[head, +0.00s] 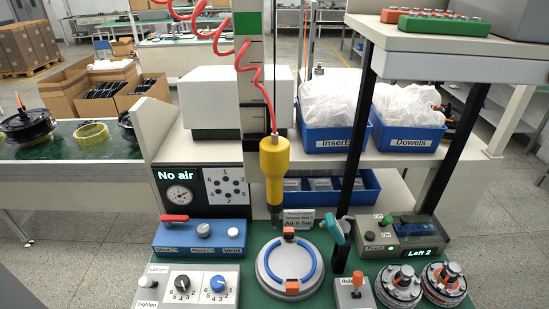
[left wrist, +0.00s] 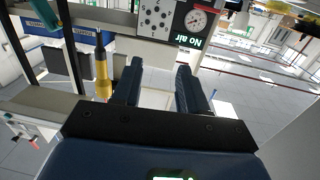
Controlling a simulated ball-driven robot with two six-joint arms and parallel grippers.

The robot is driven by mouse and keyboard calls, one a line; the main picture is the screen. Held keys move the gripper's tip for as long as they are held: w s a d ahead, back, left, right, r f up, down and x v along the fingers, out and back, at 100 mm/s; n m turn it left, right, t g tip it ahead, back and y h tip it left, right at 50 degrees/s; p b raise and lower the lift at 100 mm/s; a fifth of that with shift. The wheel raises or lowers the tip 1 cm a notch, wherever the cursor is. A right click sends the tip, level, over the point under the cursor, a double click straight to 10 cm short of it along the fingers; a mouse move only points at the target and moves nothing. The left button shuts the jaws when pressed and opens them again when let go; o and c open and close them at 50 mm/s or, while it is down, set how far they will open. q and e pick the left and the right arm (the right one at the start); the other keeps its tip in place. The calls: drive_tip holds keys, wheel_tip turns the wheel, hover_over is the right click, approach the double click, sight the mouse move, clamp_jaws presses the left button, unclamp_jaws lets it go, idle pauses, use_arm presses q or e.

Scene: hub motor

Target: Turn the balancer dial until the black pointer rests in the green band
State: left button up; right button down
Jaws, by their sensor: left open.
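A pale upright column (head: 257,95) with tick marks carries a green band (head: 247,23) near the top of the head view. I cannot make out a black pointer against it. On a panel at the lower left are a black knob (head: 181,283) and a blue knob (head: 218,284), each with numbers around it. I cannot tell whether either is the balancer dial. My left gripper (left wrist: 160,66) shows in the left wrist view, its two dark fingers apart with nothing held between them. It is not seen in the head view, and my right gripper is in neither view.
A yellow tool (head: 274,160) hangs in front of the column on a red coiled hose (head: 257,75). A "No air" gauge panel (head: 225,172), a blue valve box (head: 199,240) and a round ring fixture (head: 263,285) stand around it. A black post (head: 355,150) rises right of centre.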

use_arm(q)
drive_tip(key=o, duration=0.5)
drive_tip(key=shift+c, duration=0.2)
drive_tip(key=shift+d, duration=0.1)
